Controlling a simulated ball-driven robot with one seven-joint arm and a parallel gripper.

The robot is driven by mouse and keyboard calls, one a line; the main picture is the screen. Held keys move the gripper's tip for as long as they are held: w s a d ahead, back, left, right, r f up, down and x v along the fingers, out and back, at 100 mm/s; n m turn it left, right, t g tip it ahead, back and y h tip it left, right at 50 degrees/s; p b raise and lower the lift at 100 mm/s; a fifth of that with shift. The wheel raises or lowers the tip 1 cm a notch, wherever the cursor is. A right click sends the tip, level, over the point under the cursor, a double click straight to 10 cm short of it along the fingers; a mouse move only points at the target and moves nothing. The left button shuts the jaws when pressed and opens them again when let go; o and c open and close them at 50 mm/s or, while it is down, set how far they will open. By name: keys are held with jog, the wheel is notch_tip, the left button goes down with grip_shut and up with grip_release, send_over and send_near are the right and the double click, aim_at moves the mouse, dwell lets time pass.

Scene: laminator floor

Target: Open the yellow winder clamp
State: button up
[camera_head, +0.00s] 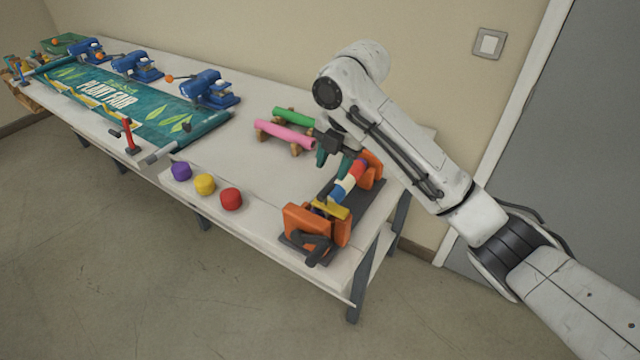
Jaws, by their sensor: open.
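The winder, with orange end blocks (298,217) on a dark base, stands at the near right end of the table. The yellow clamp (331,209) sits beside the near orange block, at the near end of a roll (347,183) banded in red, white and blue. A dark crank (312,246) is on the block's near side. My gripper (333,161) is open, with dark green fingers pointing down near the far end of the roll. It is apart from the yellow clamp. My arm partly hides the far orange block, and I cannot tell whether the fingers touch anything.
Green and pink rolls (284,135) rest on wooden supports behind my gripper. Purple, yellow and red knobs (231,199) stand along the front edge. A banner (115,95), blue clamps (208,88) and a red-handled lever (129,136) occupy the left. Bare white tabletop (262,180) lies between.

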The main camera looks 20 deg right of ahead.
aim_at(326, 190)
jog(key=f, duration=0.3)
jog(key=w+f+p, duration=0.1)
jog(key=f, duration=0.2)
jog(key=a+f, duration=0.1)
jog(key=f, duration=0.3)
jog(key=shift+w+a, duration=0.1)
jog(key=shift+w, duration=0.2)
grip_shut()
